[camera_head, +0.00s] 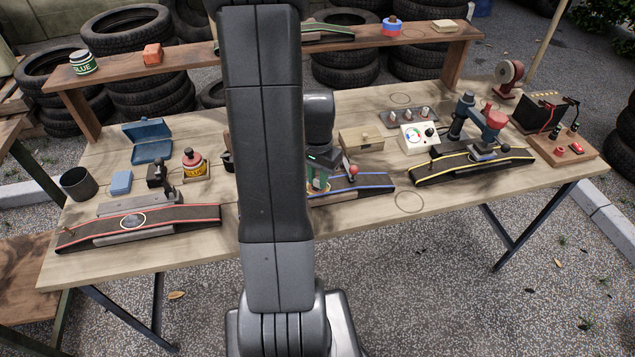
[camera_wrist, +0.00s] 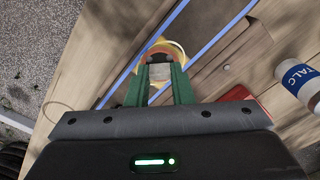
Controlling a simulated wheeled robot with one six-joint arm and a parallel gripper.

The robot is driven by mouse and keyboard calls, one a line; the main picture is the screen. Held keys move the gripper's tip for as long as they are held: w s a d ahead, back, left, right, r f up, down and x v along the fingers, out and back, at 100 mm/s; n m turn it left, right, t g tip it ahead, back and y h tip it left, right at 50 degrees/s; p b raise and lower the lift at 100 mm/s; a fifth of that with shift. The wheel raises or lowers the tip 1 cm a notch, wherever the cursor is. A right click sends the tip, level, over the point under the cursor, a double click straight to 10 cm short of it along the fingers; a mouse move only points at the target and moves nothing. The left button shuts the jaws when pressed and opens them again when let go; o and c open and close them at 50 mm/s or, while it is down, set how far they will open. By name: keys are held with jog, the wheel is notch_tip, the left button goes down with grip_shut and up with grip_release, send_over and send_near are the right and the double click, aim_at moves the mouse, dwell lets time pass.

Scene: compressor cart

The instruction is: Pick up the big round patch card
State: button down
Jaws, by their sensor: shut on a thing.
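My gripper (camera_wrist: 160,73) has green fingers, and they are shut on a small grey block at the middle of a round yellow-rimmed patch card (camera_wrist: 178,48). The card is over the blue-lined rubber strip (camera_wrist: 205,22); I cannot tell whether it touches it. In the head view my gripper (camera_head: 322,182) is at the left part of the blue-lined strip (camera_head: 362,184), and the card is mostly hidden there by my arm.
A white TALC bottle (camera_wrist: 298,82) and a red object (camera_wrist: 237,93) are near the gripper. A red-lined strip (camera_head: 185,217) lies left, a yellow-lined strip (camera_head: 440,172) right. A raised shelf (camera_head: 190,70) runs along the back. The table front near the blue-lined strip is clear.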

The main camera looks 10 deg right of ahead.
notch_tip(320, 180, up, 10)
notch_tip(320, 180, up, 8)
jog(key=p, duration=0.7)
send_over(317, 180)
jog(key=shift+s, duration=0.1)
dwell(0.5)
